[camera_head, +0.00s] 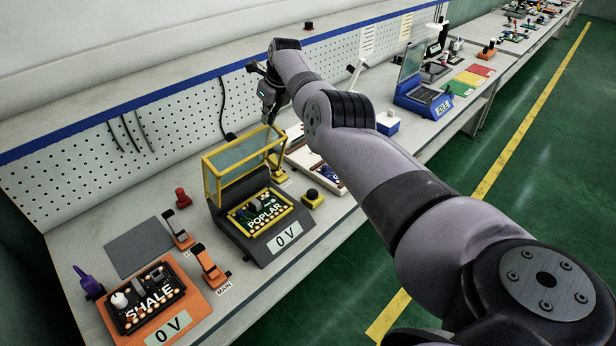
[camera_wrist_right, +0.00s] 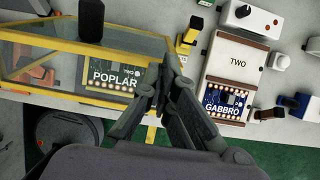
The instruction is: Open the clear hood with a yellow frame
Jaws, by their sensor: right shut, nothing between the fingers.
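The clear hood with a yellow frame (camera_head: 243,157) stands raised at the back of the dark grey POPLAR unit (camera_head: 247,248), with the board's front uncovered in the head view. In the right wrist view the hood's clear panel (camera_wrist_right: 50,50) lies at the upper left, with the POPLAR board partly seen through it. My right gripper (camera_head: 268,118) is above and behind the hood's upper right corner. In the wrist view my right gripper (camera_wrist_right: 166,75) has its fingers together, empty, just right of the hood. Whether it touches the frame is unclear. My left gripper is not in view.
The orange SHALE unit (camera_head: 200,305) stands at the front left, with orange levers beside it. A yellow-based black button (camera_head: 313,197) sits right of POPLAR. The white GABBRO unit (camera_wrist_right: 235,65) stands further right. A pegboard (camera_head: 100,150) runs behind the bench.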

